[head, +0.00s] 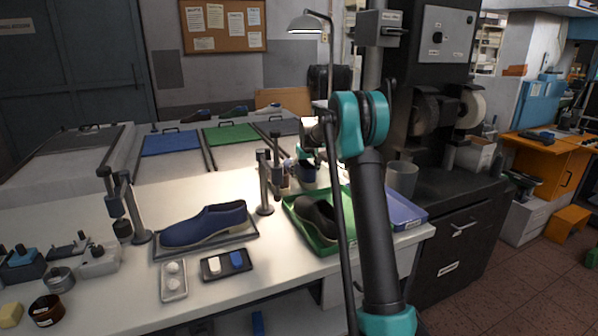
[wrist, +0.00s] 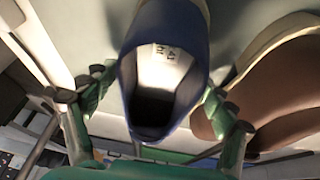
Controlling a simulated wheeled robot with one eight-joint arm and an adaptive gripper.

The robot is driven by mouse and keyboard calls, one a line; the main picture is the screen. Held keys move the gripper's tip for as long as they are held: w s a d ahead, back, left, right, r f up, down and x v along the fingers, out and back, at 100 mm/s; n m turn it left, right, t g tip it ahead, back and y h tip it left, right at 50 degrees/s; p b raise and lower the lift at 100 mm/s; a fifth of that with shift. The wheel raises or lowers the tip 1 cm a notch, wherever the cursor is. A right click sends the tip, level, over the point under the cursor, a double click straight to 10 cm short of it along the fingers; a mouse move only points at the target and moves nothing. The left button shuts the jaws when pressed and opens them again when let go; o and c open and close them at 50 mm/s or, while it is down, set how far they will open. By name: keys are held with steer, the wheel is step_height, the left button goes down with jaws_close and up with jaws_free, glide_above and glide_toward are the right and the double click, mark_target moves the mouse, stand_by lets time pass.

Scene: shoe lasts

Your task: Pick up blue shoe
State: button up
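In the wrist view a blue shoe (wrist: 203,45) stands between the two fingers of my gripper (wrist: 160,88), its opening towards the camera and its pale insole showing. The fingers lie close along both its sides; whether they press on it is unclear. In the head view my gripper (head: 304,160) is small and partly hidden by my arm, above the back of the bench.
A brown shoe (wrist: 285,75) lies right of the blue one in the wrist view. In the head view a dark shoe (head: 318,217) sits in a green tray (head: 296,226). A metal post (head: 264,185) and a lamp stand nearby. A grey cup (head: 402,178) is at right.

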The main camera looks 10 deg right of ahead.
steer(key=c, duration=1.4)
steer(key=shift+c, duration=0.6)
steer(key=shift+r, duration=0.15)
